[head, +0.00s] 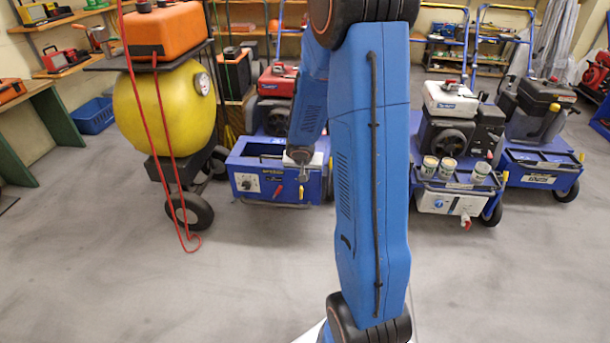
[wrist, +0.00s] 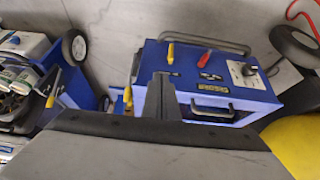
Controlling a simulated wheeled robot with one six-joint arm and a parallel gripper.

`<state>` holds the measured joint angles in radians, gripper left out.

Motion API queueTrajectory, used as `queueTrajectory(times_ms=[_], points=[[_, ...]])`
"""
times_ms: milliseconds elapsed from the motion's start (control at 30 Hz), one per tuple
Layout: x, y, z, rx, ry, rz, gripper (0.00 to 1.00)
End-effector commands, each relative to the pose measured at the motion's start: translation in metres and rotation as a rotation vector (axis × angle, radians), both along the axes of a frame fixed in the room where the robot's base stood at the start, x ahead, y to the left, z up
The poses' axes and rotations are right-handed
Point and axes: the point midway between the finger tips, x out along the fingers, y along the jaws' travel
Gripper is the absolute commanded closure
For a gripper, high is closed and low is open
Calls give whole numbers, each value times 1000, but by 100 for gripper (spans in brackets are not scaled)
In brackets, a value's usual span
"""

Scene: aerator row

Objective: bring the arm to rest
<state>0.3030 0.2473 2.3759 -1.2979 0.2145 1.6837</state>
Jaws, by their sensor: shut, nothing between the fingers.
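My blue arm stands across the middle of the head view. Its end, my gripper (head: 304,176), is in front of the middle blue aerator (head: 262,194), partly hidden behind my arm. In the wrist view my gripper (wrist: 160,90) is shut and empty, with its fingers together. Beyond the fingertips is the blue aerator (wrist: 225,95), with a yellow lever (wrist: 170,53), a red lever (wrist: 203,58), a knob and a handle. I cannot tell the exact gap between the fingers and the machine.
A yellow tank cart (head: 165,105) with a red hose (head: 178,160) hanging to the floor stands left. Two more blue machines (head: 455,185) (head: 540,165) stand right, the nearer carrying cups (head: 447,168). A bench (head: 45,125) is far left. The grey floor (head: 110,280) in front is clear.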

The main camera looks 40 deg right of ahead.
Motion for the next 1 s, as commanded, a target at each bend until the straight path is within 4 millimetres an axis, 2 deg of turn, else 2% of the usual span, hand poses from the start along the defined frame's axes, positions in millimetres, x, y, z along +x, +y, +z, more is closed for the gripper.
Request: queueTrajectory(times_ms=[267,367,467,567,800,1000], points=[[-2,2,-1,-1,-1,0,100],[-3,3,6,-9,-4,3,100],[-7,5,23,-32,-8,11,100],[-15,9,48,-68,-11,27,100],[-49,26,110,-141,4,69,100],[-85,46,150,-167,30,115,100]])
